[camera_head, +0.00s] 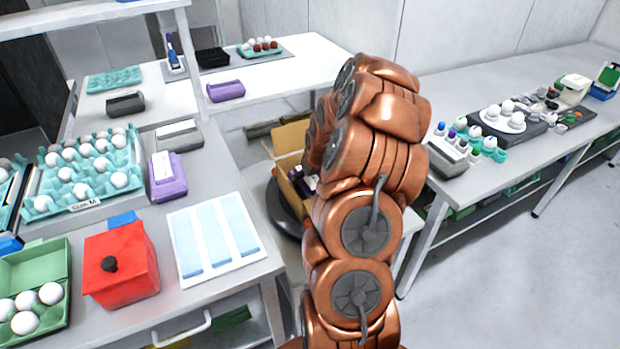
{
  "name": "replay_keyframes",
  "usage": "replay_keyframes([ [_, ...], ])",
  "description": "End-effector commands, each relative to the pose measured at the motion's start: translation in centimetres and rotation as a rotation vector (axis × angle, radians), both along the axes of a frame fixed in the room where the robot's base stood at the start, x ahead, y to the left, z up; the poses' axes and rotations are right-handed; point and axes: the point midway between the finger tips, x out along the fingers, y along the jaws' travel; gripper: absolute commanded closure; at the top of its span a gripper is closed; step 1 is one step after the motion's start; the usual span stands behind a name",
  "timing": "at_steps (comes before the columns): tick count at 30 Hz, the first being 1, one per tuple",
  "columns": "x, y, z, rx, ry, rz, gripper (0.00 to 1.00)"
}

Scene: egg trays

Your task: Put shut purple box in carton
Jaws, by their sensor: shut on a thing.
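The open cardboard carton (290,140) stands on a dark round stand between the tables, its flaps up. My copper arm reaches over it and covers its right side. My gripper (304,184) is mostly hidden behind the arm, low at the carton's opening. It is shut on a purple box (312,182), of which only a small bit shows. I cannot tell whether that box touches the carton's floor. Another shut purple box (168,180) with a white label lies on the left table. A further purple box (226,91) lies on the back table.
The left table holds a teal egg tray (42,205), a red box (120,265), a green egg box (35,270), a grey box (178,134) and a blue-striped sheet (215,235). The right table (440,80) carries bottles and a plate of eggs. Floor at right is clear.

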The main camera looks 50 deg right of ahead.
Motion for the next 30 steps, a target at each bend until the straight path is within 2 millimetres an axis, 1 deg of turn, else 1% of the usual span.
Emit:
replay_keyframes([
  [20, 0.01, -0.05, -0.79, -0.001, -0.001, 0.000, 0.44],
  [21, 0.00, -0.06, -0.76, -0.001, -0.001, 0.000, 0.11],
  [24, 0.00, -0.04, -0.75, -0.001, -0.001, 0.000, 0.00],
  [30, 0.00, -0.03, -0.78, 0.000, -0.001, 0.000, 0.00],
])
